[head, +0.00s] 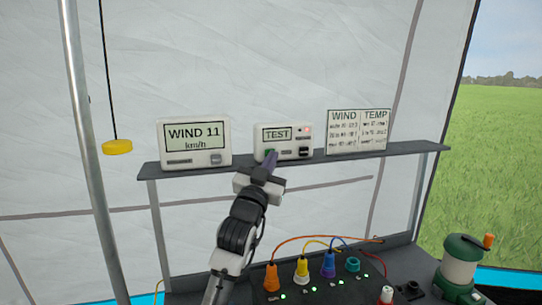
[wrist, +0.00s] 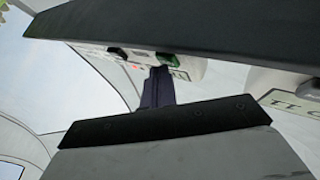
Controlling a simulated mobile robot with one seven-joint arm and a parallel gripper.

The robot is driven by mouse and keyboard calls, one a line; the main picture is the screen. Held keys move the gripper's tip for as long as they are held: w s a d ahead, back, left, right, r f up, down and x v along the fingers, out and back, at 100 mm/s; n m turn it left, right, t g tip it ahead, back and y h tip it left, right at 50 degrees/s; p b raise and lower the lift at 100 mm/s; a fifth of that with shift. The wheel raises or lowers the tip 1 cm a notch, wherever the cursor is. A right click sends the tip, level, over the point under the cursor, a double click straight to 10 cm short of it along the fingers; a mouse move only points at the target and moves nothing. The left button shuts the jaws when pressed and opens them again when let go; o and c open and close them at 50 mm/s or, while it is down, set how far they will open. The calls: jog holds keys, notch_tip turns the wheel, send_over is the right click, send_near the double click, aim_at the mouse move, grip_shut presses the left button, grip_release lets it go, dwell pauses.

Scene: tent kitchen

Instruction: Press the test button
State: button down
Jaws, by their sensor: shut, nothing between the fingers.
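The TEST box (head: 284,132) is a small white unit on the shelf, with a TEST label, a red light and a dark knob at its right. A green button (wrist: 169,58) on its front shows in the wrist view, which looks upside down; in the head view it is mostly behind my fingertips. My gripper (head: 271,161) is shut and empty, its dark purple fingers pointing at the box's lower left front. In the wrist view the fingertips (wrist: 158,72) end close to the green button. I cannot tell whether they touch it.
The grey shelf (head: 400,151) also holds a WIND 11 display (head: 194,143) at left and a WIND/TEMP card (head: 358,131) at right. Below is a panel with coloured plugs (head: 328,266) and cables. A lantern (head: 461,265) stands at right. A yellow pull (head: 117,147) hangs at left.

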jog(key=shift+s+d, duration=0.25)
jog(key=shift+s, duration=0.55)
jog(key=shift+s+d+b, duration=0.15)
jog(key=shift+s+d, duration=0.1)
jog(key=shift+s, duration=0.55)
jog(key=shift+s+d+b, duration=0.15)
jog(key=shift+s+d, duration=0.15)
jog(key=shift+s, duration=0.55)
jog(key=shift+s+d+b, duration=0.15)
jog(key=shift+s+d, duration=0.1)
jog(key=shift+s, duration=0.55)
jog(key=shift+f, duration=0.1)
